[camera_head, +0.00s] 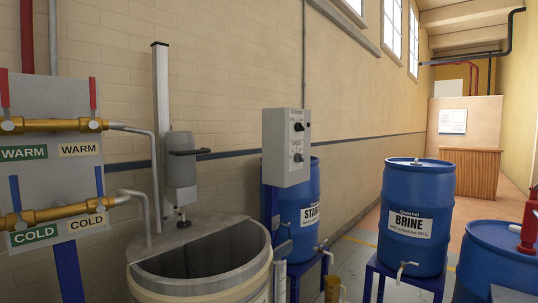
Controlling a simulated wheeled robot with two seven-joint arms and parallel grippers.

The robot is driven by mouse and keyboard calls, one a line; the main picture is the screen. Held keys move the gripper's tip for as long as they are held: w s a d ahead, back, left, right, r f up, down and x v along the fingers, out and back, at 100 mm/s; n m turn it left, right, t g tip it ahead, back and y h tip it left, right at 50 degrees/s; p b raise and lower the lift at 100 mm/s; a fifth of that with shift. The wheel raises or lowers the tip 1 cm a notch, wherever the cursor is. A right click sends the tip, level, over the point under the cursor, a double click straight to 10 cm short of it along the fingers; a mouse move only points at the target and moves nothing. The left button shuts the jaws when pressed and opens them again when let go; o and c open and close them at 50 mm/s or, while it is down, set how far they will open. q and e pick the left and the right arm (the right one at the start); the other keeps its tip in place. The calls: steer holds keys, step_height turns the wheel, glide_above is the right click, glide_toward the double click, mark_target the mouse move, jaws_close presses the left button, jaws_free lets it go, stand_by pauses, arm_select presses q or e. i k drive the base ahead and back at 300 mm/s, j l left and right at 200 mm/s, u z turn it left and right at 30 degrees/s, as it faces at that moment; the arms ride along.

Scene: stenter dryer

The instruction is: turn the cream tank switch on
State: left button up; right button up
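The cream tank (205,268) stands at the bottom centre, with a steel rim and a half-open top; its lower part is cut off. A grey mixer motor (181,150) hangs on an upright post above its lid. A grey control box (285,148) stands just right of and behind the tank. Its front face carries an upper black knob (298,127) and a lower knob (298,157). The labels are too small to read, so I cannot tell which knob is the tank switch or how it is set. Neither of my grippers is in view.
At left, a panel (50,170) carries brass WARM and COLD valves with red and blue levers. A blue STARCH-like drum (312,190) stands behind the box. A blue BRINE drum (416,205) sits on a stand at right. Another blue drum (490,265) is at the right edge.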

mark_target(298, 127)
steer(key=i+l+u, duration=0.1)
steer(key=i+l, duration=0.25)
steer(key=i+l+u, duration=0.1)
steer(key=i+l, duration=0.55)
steer(key=l, duration=0.25)
steer(key=i+l+u, duration=0.15)
steer(key=i+l, duration=0.2)
steer(key=l, duration=0.1)
